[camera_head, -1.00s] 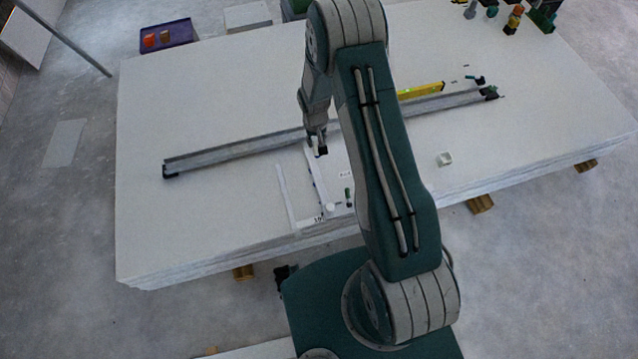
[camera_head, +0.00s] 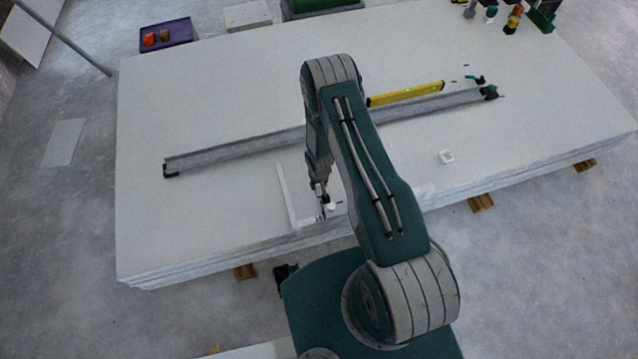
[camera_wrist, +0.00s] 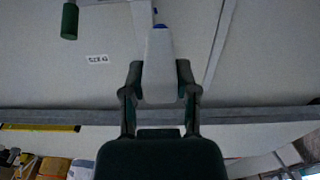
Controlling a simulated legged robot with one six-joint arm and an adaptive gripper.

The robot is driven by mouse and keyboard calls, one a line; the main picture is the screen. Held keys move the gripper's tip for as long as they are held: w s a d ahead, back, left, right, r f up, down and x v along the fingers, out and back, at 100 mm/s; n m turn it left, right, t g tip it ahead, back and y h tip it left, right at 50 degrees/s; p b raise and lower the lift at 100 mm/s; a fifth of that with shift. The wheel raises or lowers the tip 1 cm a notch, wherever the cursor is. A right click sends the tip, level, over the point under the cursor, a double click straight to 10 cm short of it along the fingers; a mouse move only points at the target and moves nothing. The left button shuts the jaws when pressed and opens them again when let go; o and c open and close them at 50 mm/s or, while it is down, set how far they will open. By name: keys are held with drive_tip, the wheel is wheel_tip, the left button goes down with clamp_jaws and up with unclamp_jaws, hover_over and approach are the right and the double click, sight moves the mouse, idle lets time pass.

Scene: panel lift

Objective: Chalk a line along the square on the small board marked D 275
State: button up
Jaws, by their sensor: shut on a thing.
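My gripper (camera_head: 320,192) is over the near part of the panel stack (camera_head: 215,200). In the wrist view its fingers (camera_wrist: 160,85) are closed on a pale, tapered chalk holder (camera_wrist: 160,60) with a blue tip. A white L-shaped square (camera_head: 286,195) lies just left of my gripper near the front edge; a long pale strip, seemingly its leg, shows in the wrist view (camera_wrist: 219,48). The small board is mostly hidden by my arm. A small label (camera_wrist: 97,59) shows in the wrist view, too blurred to read. I cannot tell whether the tip touches the surface.
A long grey rail (camera_head: 235,150) crosses the panel behind my gripper, with a yellow level (camera_head: 405,94) beside it. A small white block (camera_head: 446,157) lies right. A purple tray (camera_head: 166,36) is beyond the far left edge. Bottles (camera_head: 514,19) stand far right. The left panel is clear.

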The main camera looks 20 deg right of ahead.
sight(319, 193)
drive_tip(key=shift+f, duration=2.75)
drive_tip(key=shift+f, duration=0.6)
drive_tip(key=shift+w, duration=0.95)
clamp_jaws()
drive_tip(key=shift+w+d, duration=0.1)
drive_tip(key=shift+w, duration=1.1)
drive_tip(key=shift+w, duration=0.1)
drive_tip(key=shift+w, duration=0.85)
drive_tip(key=shift+w, duration=0.1)
